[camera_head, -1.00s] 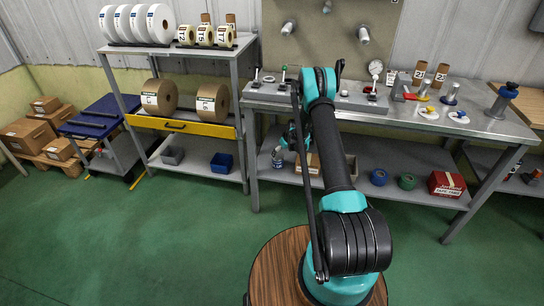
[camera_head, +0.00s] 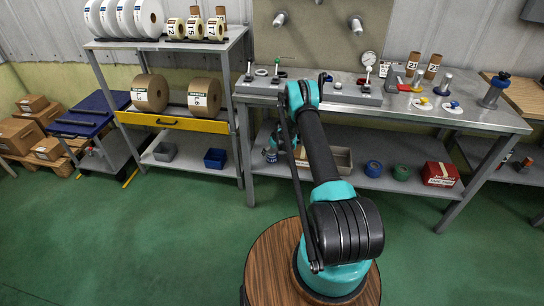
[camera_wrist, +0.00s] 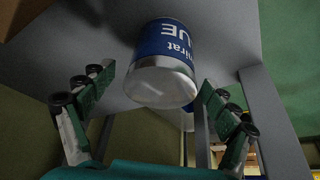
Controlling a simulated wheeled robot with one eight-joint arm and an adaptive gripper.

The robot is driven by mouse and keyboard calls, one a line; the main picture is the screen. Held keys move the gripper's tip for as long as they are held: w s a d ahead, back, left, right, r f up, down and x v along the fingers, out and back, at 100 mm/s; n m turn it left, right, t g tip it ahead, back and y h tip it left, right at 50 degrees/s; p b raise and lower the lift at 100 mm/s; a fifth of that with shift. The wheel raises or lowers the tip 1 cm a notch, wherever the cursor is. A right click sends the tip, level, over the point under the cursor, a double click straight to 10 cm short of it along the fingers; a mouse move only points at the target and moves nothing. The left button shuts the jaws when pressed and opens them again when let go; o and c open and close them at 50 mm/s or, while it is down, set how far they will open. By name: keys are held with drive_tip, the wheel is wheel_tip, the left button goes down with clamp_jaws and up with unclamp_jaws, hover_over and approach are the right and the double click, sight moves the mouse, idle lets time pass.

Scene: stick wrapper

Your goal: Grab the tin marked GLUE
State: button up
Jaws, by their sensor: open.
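The tin (camera_wrist: 165,65) fills the upper middle of the wrist view. It has a blue label with white letters, upside down, of which "UE" shows large, and a bare silver end facing me. My gripper (camera_wrist: 158,88) is open, with one green-padded finger on each side of the tin. I see no clear grip on it; the right finger looks closest. In the head view my gripper (camera_head: 271,149) is low at the left of the workbench's lower shelf, partly hidden by my arm. The tin (camera_head: 271,157) shows there only as a small blue and pale patch.
The grey workbench (camera_head: 350,107) stands above the lower shelf. On that shelf are an open bin (camera_head: 341,158), a blue roll (camera_head: 373,168), a green roll (camera_head: 401,172) and a red box (camera_head: 440,174). A rack with paper rolls (camera_head: 150,93) stands at left. The green floor is clear.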

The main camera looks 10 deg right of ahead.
drive_tip(key=c, duration=1.4)
drive_tip(key=shift+c, duration=0.9)
drive_tip(key=shift+r, duration=0.15)
